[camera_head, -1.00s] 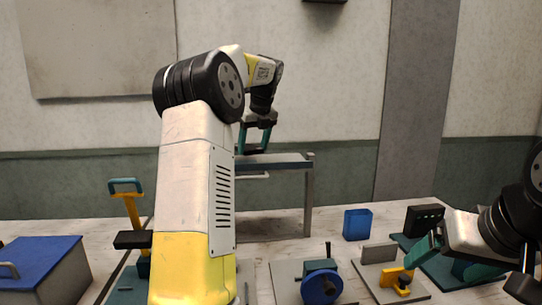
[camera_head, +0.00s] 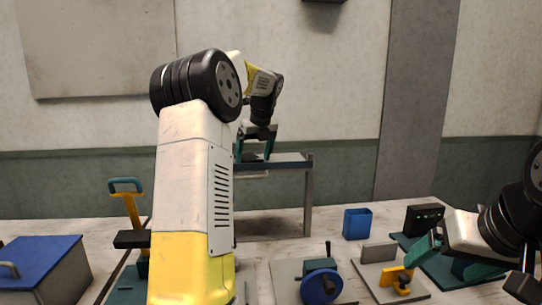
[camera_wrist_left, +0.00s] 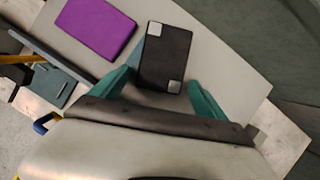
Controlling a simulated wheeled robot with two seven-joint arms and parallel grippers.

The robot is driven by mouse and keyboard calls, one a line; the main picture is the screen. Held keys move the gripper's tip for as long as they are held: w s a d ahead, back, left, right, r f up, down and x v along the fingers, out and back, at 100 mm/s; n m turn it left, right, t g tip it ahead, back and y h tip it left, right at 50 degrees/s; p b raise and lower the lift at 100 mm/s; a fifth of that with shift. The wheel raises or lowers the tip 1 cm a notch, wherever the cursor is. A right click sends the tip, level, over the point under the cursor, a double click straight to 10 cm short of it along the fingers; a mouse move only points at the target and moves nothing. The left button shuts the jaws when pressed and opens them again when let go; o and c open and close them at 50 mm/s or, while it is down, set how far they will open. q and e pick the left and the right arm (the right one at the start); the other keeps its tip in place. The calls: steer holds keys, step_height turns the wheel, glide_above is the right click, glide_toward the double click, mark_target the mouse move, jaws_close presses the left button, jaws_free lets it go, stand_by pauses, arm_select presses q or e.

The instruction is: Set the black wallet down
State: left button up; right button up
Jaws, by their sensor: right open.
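The black wallet (camera_wrist_left: 165,58), a flat dark piece with two silver corner patches, shows in the left wrist view between the teal fingers of my left gripper (camera_wrist_left: 160,90). I cannot tell whether the wallet touches the shelf. My right gripper (camera_head: 425,250) is open at the right, low over the table.
A purple flat piece (camera_wrist_left: 95,28) lies on the shelf beside the black wallet. On the table stand a blue box (camera_head: 357,224), a fixture with a blue wheel (camera_head: 321,286), a yellow-handled fixture (camera_head: 398,277) and a blue-lidded box (camera_head: 45,262). Bare shelf shows right of the wallet.

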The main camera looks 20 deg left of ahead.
arm_select(q)
steer(key=v, duration=1.2)
steer(key=s+d+n+t+h, duration=0.1)
steer(key=s+d+n, duration=0.55)
steer(key=s, duration=0.25)
steer(key=s+d+f+n+t+h, duration=0.1)
steer(key=s+d+f+n, duration=0.3)
steer(key=s+f+n, duration=0.4)
steer(key=s+d+f+n+t+h, duration=0.1)
steer(key=s+d+f+n+h, duration=0.2)
steer(key=s+f+n, duration=0.4)
steer(key=s+d+n, duration=0.1)
steer(key=s+n, duration=0.3)
steer(key=s, duration=0.3)
steer(key=shift+d+f+h, duration=0.3)
steer(key=shift+f, duration=0.1)
